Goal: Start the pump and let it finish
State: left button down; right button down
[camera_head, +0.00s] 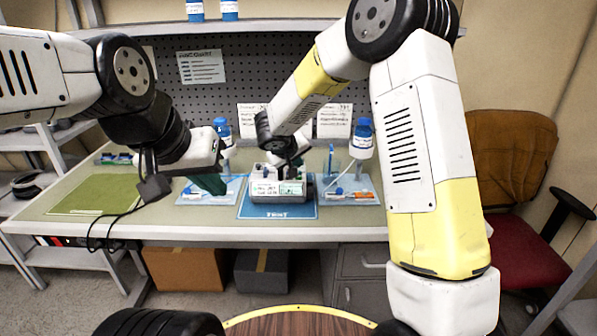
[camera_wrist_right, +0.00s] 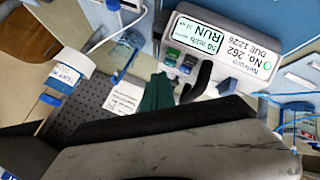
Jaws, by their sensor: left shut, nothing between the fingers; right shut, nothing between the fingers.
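The infusion pump (camera_head: 278,189) stands on a blue mat (camera_head: 262,211) in the middle of the bench. In the right wrist view the pump (camera_wrist_right: 222,42) appears upside down. Its screen reads RUN with a rate in ml/h, beside a label with No. 262 and a DUE date. A green key and a darker key (camera_wrist_right: 188,64) sit beside the screen. My right gripper (camera_head: 285,168) is shut and empty, above the pump's top and close to it; whether it touches is unclear. My left gripper (camera_head: 207,184) is shut and empty, left of the pump over the left tray.
Trays (camera_head: 355,189) with tubing and blue-capped bottles (camera_head: 362,138) flank the pump. A green mat (camera_head: 95,195) lies at the bench's left. Notices hang on the pegboard behind.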

aim_at(299, 180)
jog(key=shift+r, duration=1.75)
jog(key=s+d+r+m+g, duration=0.1)
jog(key=s+d+r+m, duration=0.1)
jog(key=s+d+r, duration=0.45)
jog(key=s+d+r+m+g, duration=0.1)
jog(key=s+d+r+g, duration=0.15)
jog(key=s+d, duration=0.65)
jog(key=s+a+r+m+y, duration=0.1)
jog(key=s+y, duration=0.4)
jog(key=s, duration=1.4)
jog(key=shift+s+r+m+t, duration=0.15)
jog(key=shift+r+m+t, duration=0.3)
jog(key=shift+r, duration=0.2)
dwell(2.1)
